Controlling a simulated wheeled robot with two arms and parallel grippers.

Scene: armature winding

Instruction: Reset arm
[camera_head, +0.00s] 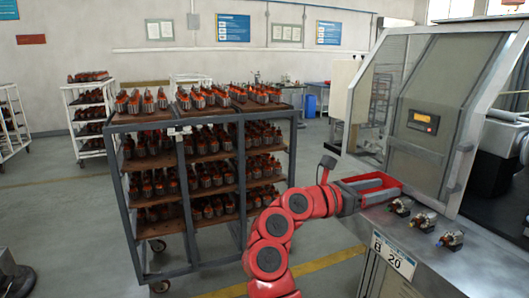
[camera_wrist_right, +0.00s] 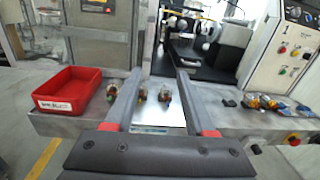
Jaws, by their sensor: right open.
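My right gripper (camera_head: 362,197) reaches over the left end of the machine bench in the head view, beside the red tray. In the right wrist view its two fingers (camera_wrist_right: 160,78) are spread wide with nothing held between them. Several small armatures stand in a row on the bench: one (camera_head: 400,207), another (camera_head: 424,220) and a third (camera_head: 451,240). In the wrist view, two armatures (camera_wrist_right: 164,95) show beyond the gap between the fingers, and one is partly covered by the left finger. My left gripper is out of view.
The red tray (camera_wrist_right: 68,92) looks empty and sits on the bench. A machine with a clear guard (camera_head: 420,120) stands behind. A wheeled rack (camera_head: 190,127) full of armatures stands left of my arm. Control buttons (camera_wrist_right: 294,138) are at the bench's right. Open floor lies in front of the rack.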

